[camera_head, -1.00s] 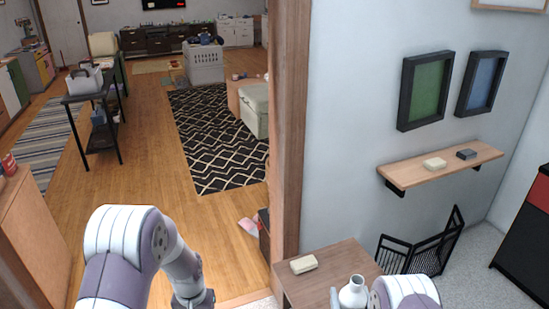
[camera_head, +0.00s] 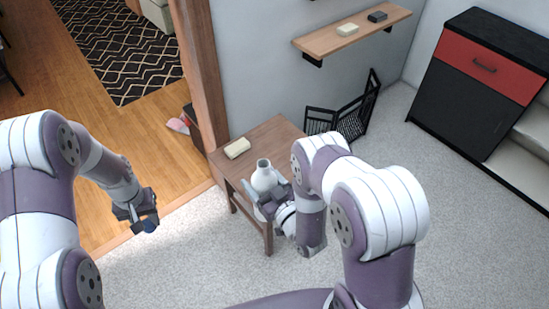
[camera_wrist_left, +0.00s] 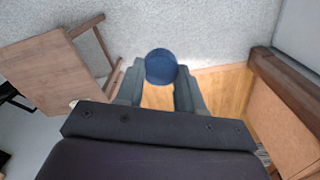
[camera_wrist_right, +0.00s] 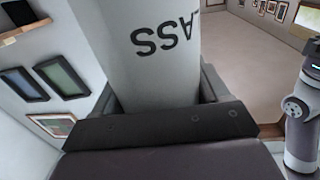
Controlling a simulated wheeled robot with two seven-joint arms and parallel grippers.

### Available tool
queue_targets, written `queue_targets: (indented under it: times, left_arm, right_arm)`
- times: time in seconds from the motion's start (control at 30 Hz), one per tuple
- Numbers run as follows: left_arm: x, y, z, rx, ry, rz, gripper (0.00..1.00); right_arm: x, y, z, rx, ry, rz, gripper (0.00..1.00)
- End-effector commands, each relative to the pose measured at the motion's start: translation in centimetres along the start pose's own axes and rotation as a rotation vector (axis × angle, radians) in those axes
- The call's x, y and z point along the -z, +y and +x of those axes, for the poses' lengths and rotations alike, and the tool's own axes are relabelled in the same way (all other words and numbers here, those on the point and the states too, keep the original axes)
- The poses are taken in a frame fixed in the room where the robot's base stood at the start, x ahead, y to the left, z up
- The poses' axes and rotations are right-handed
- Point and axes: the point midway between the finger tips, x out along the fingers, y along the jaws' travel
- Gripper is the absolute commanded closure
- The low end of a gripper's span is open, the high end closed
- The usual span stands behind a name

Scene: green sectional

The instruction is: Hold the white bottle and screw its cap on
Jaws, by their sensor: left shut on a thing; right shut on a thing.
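The white bottle (camera_head: 264,178) stands upright and open at the top, at the small wooden table in the head view. My right gripper (camera_head: 268,203) is shut on it. In the right wrist view the bottle (camera_wrist_right: 145,50) fills the space between the fingers, with dark lettering on its side. My left gripper (camera_head: 146,222) is out over the floor left of the table, apart from the bottle. It is shut on a round blue cap (camera_wrist_left: 161,66), which shows between its fingertips in the left wrist view.
The small wooden table (camera_head: 262,140) carries a pale soap-like block (camera_head: 237,148). A wall shelf (camera_head: 365,30) is above it and a black folding rack (camera_head: 345,118) behind it. A door frame (camera_head: 203,90) stands left of the table. Carpet between my arms is clear.

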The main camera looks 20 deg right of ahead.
Motion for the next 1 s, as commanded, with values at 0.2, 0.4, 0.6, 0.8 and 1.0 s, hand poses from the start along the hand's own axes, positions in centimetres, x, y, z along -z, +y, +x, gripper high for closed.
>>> queue_targets:
  times: [0.2,0.4,0.6,0.8,1.0]
  left_arm:
    - [0.0,0.0,0.0,0.0,0.0,0.0,0.9]
    - [0.0,0.0,0.0,0.0,0.0,0.0,0.9]
    - [0.0,0.0,0.0,0.0,0.0,0.0,0.9]
    - [0.0,0.0,0.0,0.0,0.0,0.0,0.9]
    - [0.0,0.0,0.0,0.0,0.001,0.0,0.9]
  right_arm:
    - [-1.6,-5.5,-0.2,0.247,0.002,0.0,0.8]
    - [-2.3,-8.3,-0.4,0.37,0.003,-0.001,0.8]
    - [-2.5,-8.8,-0.4,0.395,0.003,-0.002,0.8]
    - [-2.5,-8.7,-0.4,0.391,0.003,-0.001,0.8]
    - [-2.6,-4.8,-0.2,0.199,-0.004,0.009,0.8]
